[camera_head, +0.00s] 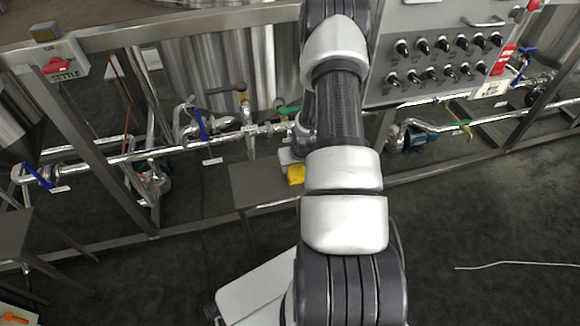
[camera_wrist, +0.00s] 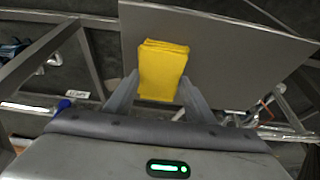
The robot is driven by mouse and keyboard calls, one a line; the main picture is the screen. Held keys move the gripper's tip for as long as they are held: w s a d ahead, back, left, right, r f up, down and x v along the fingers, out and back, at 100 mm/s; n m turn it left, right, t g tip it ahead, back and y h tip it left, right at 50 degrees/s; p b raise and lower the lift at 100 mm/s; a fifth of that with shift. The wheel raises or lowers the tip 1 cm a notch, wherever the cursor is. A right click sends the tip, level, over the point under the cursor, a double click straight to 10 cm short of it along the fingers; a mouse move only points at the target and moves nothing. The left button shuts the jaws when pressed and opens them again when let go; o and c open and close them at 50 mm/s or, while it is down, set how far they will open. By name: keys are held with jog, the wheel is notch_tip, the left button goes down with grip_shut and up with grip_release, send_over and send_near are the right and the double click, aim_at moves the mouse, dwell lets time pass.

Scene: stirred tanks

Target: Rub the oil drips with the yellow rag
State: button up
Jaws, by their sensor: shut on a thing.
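The yellow rag (camera_wrist: 163,68) is a folded block between the two fingers of my gripper (camera_wrist: 157,90) in the wrist view. My gripper is shut on it. In the head view the rag (camera_head: 296,174) shows as a small yellow patch beside my arm, at the right part of a grey bench top (camera_head: 262,184). My arm hides most of the gripper there. In the wrist view the bench top (camera_wrist: 220,40) lies beyond the rag; I cannot tell whether the rag touches it. I see no oil drips in either view.
Steel pipes with a blue-handled valve (camera_head: 201,124) run behind the bench. A control panel (camera_head: 440,50) with rows of black knobs is at upper right.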

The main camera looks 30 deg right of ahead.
jog(key=shift+s+d, duration=0.25)
jog(key=shift+d, duration=0.8)
jog(key=shift+a, duration=0.1)
jog(key=shift+w+a+f, duration=0.1)
jog(key=shift+w+a, duration=0.05)
jog(key=shift+a, duration=0.6)
jog(key=shift+w+a+f, duration=0.15)
jog(key=shift+a, duration=0.55)
jog(key=shift+w+a+f, duration=0.1)
jog(key=shift+w+a, duration=0.05)
jog(key=shift+a, duration=0.6)
jog(key=shift+w+a, duration=0.2)
jog(key=shift+a, duration=0.65)
jog(key=shift+w+a, duration=0.2)
jog(key=shift+a, duration=0.65)
jog(key=shift+w+a+r, duration=0.1)
jog(key=shift+w+a, duration=0.2)
jog(key=shift+a, duration=0.55)
jog(key=shift+w+a+r, duration=0.1)
jog(key=shift+w+a, duration=0.15)
jog(key=shift+a, duration=0.6)
